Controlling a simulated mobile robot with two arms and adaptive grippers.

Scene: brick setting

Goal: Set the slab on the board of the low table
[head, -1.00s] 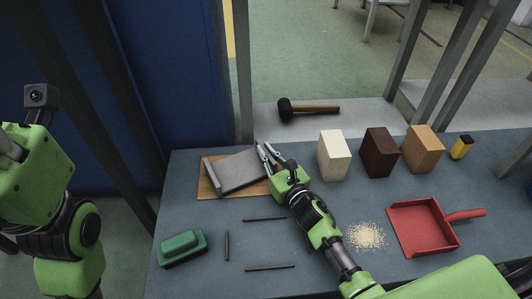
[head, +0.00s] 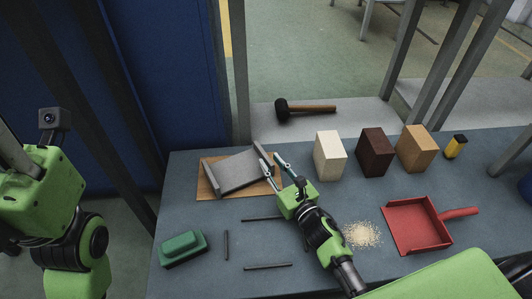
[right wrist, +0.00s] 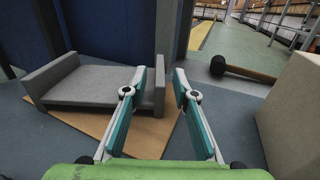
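The grey slab (head: 236,173), with a raised lip at each end, lies on the brown board (head: 205,187) on the blue-grey table (head: 200,220). It sits askew to the board, whose near edge and corners show. In the right wrist view the slab (right wrist: 100,86) appears to rest on the board (right wrist: 100,128). My right gripper (head: 270,161) is open and empty, by the slab's right lip. In the right wrist view that lip shows between its two fingers (right wrist: 160,85); whether they touch it I cannot tell. My left arm is at the left; its fingers are not seen.
Cream (head: 330,156), dark brown (head: 375,153) and tan (head: 416,149) blocks stand right of the gripper. A red dustpan (head: 416,225), crumbs (head: 362,234), a green brush (head: 182,248) and dark rods (head: 268,266) lie nearer. A mallet (head: 305,108) lies behind.

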